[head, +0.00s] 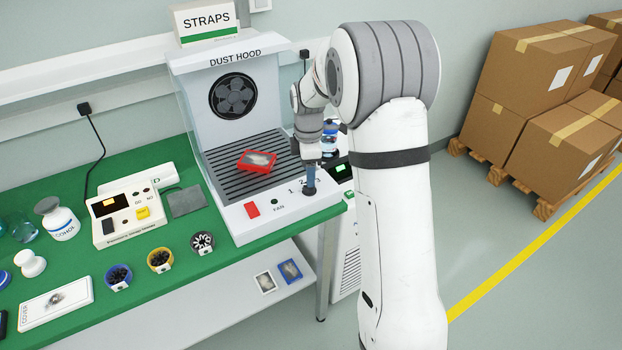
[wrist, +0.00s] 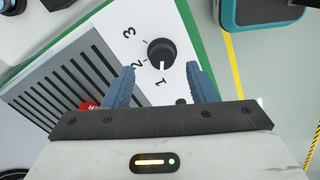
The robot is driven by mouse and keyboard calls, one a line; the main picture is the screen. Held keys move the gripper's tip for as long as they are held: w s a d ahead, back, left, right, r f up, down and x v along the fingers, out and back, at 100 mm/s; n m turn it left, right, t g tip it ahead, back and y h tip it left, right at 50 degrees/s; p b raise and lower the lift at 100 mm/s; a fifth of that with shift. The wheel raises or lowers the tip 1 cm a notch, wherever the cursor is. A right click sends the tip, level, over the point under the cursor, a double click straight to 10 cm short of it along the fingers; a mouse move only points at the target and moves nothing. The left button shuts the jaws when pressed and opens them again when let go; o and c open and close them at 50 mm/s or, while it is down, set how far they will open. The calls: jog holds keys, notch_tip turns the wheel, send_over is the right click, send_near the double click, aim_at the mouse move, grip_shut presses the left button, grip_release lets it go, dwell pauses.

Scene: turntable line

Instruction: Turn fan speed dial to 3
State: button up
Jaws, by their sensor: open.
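The fan speed dial (wrist: 161,52) is a black round knob on the white front panel of the dust hood (head: 240,222). Numbers 1, 2 and 3 are printed around it, and its white pointer line points towards 1. In the head view the dial (head: 309,190) is a small dark shape under my gripper (head: 310,175). In the wrist view my gripper (wrist: 160,76) is open and empty. Its blue fingers point at the dial, with their tips to either side of its lower edge. I cannot tell the gap in height between fingertips and dial.
A red rocker switch (head: 252,210) and a green button (head: 275,201) share the panel. A red tray (head: 257,161) lies on the hood's grille. Several small items cover the green bench (head: 150,260) to the left.

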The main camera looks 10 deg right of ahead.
jog(key=shift+f, duration=2)
jog(key=shift+c, duration=0.5)
